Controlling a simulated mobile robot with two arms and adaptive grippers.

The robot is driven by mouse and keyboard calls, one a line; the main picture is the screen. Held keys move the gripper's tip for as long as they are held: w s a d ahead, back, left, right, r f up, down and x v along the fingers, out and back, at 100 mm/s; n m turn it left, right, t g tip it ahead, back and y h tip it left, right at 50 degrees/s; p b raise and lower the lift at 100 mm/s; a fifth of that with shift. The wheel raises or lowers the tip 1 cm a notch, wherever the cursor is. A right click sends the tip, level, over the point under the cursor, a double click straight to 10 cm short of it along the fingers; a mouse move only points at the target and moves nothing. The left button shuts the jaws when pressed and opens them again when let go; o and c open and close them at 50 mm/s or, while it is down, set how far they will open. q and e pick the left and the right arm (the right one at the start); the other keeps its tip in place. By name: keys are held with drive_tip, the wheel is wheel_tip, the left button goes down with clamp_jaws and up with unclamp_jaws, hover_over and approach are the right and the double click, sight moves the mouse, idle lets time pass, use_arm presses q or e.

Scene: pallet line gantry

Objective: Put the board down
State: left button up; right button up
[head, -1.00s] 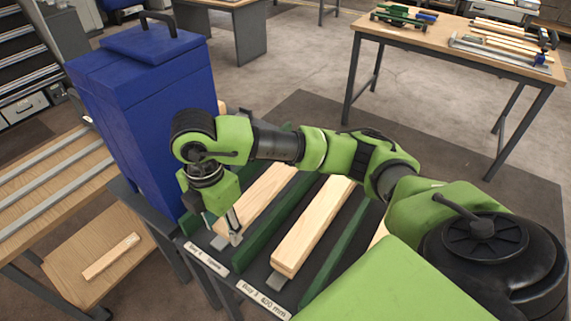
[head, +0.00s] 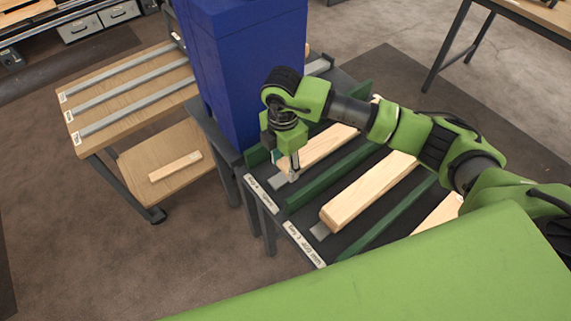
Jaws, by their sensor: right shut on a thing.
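A pale wooden board (head: 325,145) lies in the leftmost bay of the dark rack (head: 312,240), beside the blue cabinet (head: 252,70). My right gripper (head: 292,174) points down at the near end of this board and is shut on it. The gripper and arm hide part of the board, and I cannot tell whether it rests fully on the bay floor. My left gripper is not in view.
A second board (head: 370,190) lies in the middle bay, and a third (head: 438,213) shows further right. Green dividers (head: 335,172) stand between the bays. A wooden cart (head: 118,78) with metal rails stands left, with a short block (head: 175,166) on its lower shelf.

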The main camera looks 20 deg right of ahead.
sight(285, 161)
drive_tip(key=shift+w+d+f, duration=0.15)
drive_tip(key=shift+w+f, duration=0.35)
drive_tip(key=shift+f, duration=0.1)
drive_tip(key=shift+w+d+f, duration=0.15)
drive_tip(key=shift+w+f, duration=0.3)
drive_tip(key=shift+f, duration=0.15)
drive_tip(key=shift+f+p, duration=0.4)
drive_tip(key=shift+f, duration=1.05)
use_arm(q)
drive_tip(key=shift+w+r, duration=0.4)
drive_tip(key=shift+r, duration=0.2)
use_arm(e)
drive_tip(key=o, duration=1.2)
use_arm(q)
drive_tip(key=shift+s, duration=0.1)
use_arm(e)
drive_tip(key=shift+o, duration=0.2)
drive_tip(key=shift+r, duration=0.1)
